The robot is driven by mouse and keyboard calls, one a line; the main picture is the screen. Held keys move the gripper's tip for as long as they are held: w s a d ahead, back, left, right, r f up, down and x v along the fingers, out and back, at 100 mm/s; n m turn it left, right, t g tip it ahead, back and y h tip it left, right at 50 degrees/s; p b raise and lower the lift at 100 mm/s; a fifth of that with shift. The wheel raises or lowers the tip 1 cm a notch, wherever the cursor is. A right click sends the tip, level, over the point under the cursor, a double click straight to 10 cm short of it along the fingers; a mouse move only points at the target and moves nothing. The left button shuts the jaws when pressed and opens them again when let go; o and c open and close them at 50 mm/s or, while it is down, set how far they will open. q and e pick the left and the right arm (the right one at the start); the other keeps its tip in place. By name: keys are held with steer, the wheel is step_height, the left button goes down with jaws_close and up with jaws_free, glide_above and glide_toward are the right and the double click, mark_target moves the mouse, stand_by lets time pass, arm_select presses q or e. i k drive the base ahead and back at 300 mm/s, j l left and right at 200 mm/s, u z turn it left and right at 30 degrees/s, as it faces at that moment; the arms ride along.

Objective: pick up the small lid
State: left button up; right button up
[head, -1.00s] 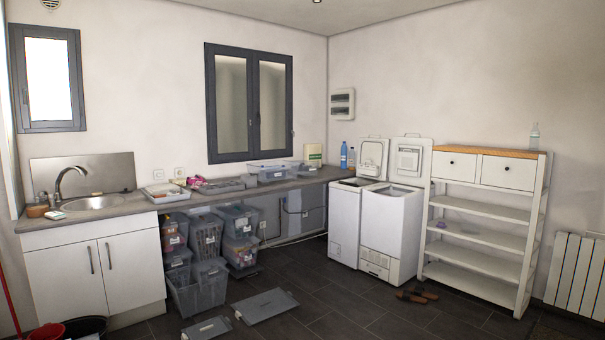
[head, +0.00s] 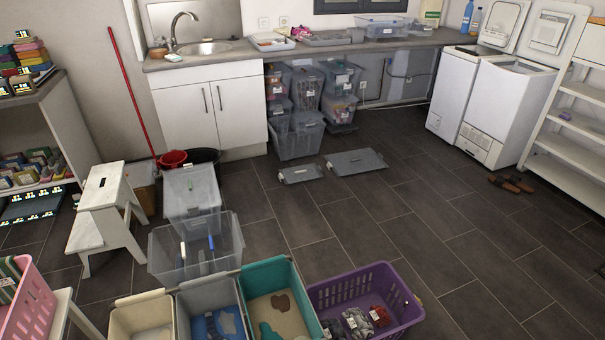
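Two flat grey lids lie on the dark tiled floor in front of the stacked bins in the head view. The small lid (head: 300,174) is on the left, with a pale label on it. The large lid (head: 356,162) lies just to its right. Neither of my grippers shows in the view.
Clear stacked bins (head: 295,138) stand behind the lids, under the counter. A clear open box (head: 196,250), a teal bin (head: 277,272) and a purple basket (head: 390,330) are at the front. A white step stool (head: 100,205) stands left.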

mark_target(304, 173)
steer(key=l+z, duration=0.1)
steer(key=l, duration=0.15)
steer(key=i+l, duration=0.15)
steer(key=i+l+z, duration=0.2)
steer(key=l+z, duration=0.25)
steer(key=i+l+z, duration=0.3)
steer(key=l+z, duration=0.15)
steer(key=l, duration=0.15)
steer(key=i+l+z, duration=0.3)
steer(key=z, duration=0.15)
steer(key=i+l+z, duration=0.45)
steer(key=i+l+u, duration=0.1)
steer(key=i, duration=0.55)
steer(key=i+l+u, duration=0.15)
steer(key=i, duration=0.5)
steer(key=i+j+u, duration=0.3)
steer(key=i+u, duration=1.15)
steer(key=i+l+u, duration=0.45)
steer(key=i+j+u, duration=0.25)
steer(key=i+u, duration=0.55)
steer(key=i, duration=0.15)
steer(key=i+u, duration=0.4)
steer(key=i+l+u, duration=0.4)
steer(key=i, duration=0.15)
steer(key=i+j, duration=0.05)
steer(key=j, duration=0.05)
